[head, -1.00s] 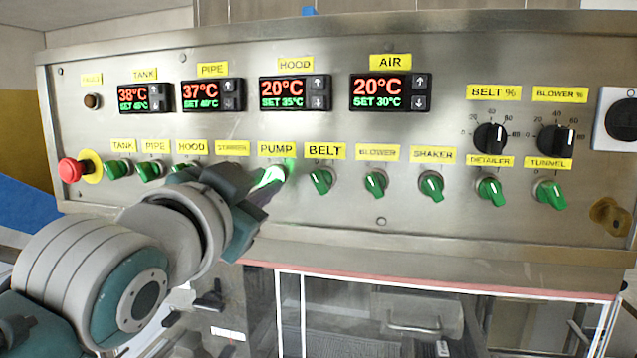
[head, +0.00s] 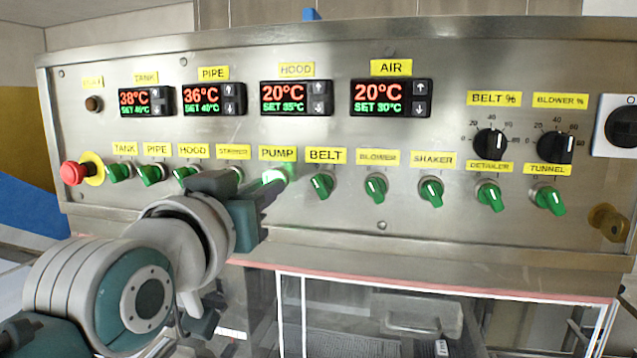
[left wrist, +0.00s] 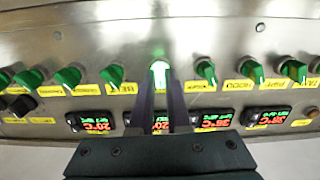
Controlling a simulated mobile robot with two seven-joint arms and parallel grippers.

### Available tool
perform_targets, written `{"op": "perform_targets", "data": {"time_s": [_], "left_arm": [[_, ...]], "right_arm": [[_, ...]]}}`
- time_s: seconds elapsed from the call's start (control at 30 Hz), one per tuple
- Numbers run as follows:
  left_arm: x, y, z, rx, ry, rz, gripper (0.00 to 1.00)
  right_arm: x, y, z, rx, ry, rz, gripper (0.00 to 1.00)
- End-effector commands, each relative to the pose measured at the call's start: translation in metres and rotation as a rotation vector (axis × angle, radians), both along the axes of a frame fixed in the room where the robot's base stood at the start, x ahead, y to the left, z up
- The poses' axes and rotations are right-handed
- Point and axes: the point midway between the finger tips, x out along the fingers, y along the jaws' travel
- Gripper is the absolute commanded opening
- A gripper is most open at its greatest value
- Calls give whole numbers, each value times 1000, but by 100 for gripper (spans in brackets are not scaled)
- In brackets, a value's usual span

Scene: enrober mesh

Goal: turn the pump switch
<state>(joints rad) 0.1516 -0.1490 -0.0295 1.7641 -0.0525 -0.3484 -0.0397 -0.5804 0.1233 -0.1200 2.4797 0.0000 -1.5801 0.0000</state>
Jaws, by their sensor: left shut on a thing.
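The pump switch (head: 274,176) is a green knob under the yellow PUMP label (head: 277,154) and glows brightly. My left gripper (head: 268,188) reaches it from the lower left and is shut on it. In the left wrist view, which shows the panel upside down, the glowing pump switch (left wrist: 160,72) sits between the tips of the two dark fingers (left wrist: 161,88). Its handle looks in line with the fingers there, while neighbouring handles are tilted. The fingers partly hide the knob in the head view. My right gripper is not in view.
Other green switches flank it, with the stirrer switch (head: 237,174) left and the belt switch (head: 321,185) right. A red emergency button (head: 73,173) is at far left. Displays and two black dials (head: 490,141) sit above. The panel (head: 440,225) is bare below the switches.

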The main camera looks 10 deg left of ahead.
Motion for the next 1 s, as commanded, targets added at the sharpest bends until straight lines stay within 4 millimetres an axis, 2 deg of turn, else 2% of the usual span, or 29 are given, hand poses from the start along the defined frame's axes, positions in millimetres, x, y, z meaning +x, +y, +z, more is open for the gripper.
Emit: {"op": "perform_targets", "data": {"time_s": [0.2, 0.5, 1.0], "left_arm": [[0, 0, 1, -195, 9, 0, 0], [0, 0, 0, -388, 15, 1, 0], [0, -1, 0, -488, 18, 0, 0]], "right_arm": [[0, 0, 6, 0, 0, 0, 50], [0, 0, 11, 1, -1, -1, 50], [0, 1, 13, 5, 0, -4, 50]]}}
